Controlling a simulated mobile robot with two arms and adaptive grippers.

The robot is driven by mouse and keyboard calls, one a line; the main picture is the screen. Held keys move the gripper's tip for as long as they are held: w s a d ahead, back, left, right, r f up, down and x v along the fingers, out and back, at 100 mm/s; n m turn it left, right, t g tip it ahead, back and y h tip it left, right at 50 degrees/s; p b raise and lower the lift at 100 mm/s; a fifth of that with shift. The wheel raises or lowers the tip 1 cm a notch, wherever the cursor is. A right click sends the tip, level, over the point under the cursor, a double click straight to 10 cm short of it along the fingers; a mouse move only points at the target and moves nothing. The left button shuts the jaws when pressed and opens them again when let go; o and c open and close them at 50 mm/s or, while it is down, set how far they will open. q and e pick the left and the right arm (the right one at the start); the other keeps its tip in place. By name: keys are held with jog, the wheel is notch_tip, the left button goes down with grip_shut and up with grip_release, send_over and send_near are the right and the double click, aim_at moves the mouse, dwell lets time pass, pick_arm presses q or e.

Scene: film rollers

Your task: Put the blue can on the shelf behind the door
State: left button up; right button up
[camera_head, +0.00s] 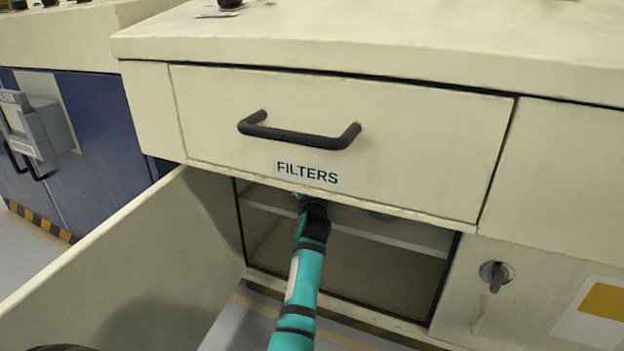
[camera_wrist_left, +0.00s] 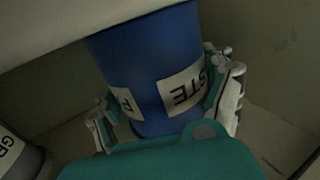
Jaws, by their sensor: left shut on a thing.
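The blue can (camera_wrist_left: 145,50) with white lettered labels fills the middle of the left wrist view. My left gripper (camera_wrist_left: 168,92) is shut on it, with one finger on each side. In the head view my teal left arm (camera_head: 298,275) reaches into the open cabinet under the drawer. Its fingers and the can are hidden there by the drawer front. The cabinet door (camera_head: 130,275) stands open to the left. The pale shelf (camera_head: 405,232) runs across the inside of the cabinet. I cannot tell whether the can touches the shelf. My right gripper is not in view.
The closed drawer labelled FILTERS (camera_head: 340,105) has a black handle and sits just above the arm. A grey labelled container (camera_wrist_left: 18,155) is at the lower left in the wrist view. A closed panel with a knob (camera_head: 497,275) is to the right.

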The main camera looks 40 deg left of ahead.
pick_arm(q)
jog(key=o, duration=1.1)
jog(key=shift+o, duration=0.4)
